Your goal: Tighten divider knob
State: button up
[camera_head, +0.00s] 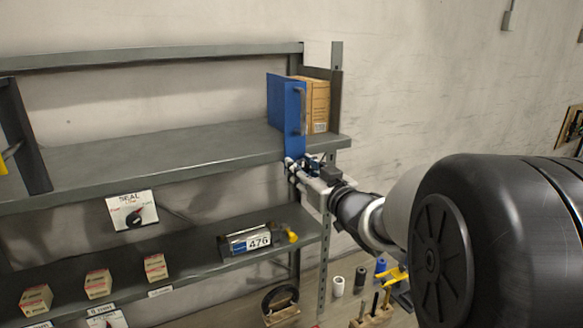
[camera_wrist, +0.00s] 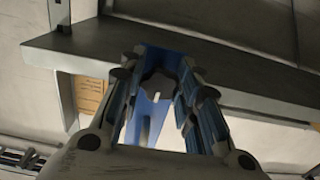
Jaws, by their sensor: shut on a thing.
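The blue divider (camera_head: 283,112) stands upright near the right end of the upper shelf, with a vertical grey bar on its face. Its lower part reaches down over the shelf's front edge. My gripper (camera_head: 297,168) is at that lower end, just below the shelf edge. In the wrist view, a dark lobed knob (camera_wrist: 160,86) with a pale mark sits between the fingertips of my gripper (camera_wrist: 160,82), against the blue part of the divider (camera_wrist: 148,123). The fingers are shut on the knob from both sides. In the head view the knob is hidden by the gripper.
A cardboard box (camera_head: 317,102) stands right of the divider, by the shelf upright (camera_head: 336,75). A SEAL panel (camera_head: 132,211) with a dial hangs below. The lower shelf holds small boxes and a device marked 476 (camera_head: 250,241).

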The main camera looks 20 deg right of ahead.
dwell(0.4)
jog(key=o, duration=1.1)
jog(key=s, duration=1.2)
jog(key=shift+d, duration=0.15)
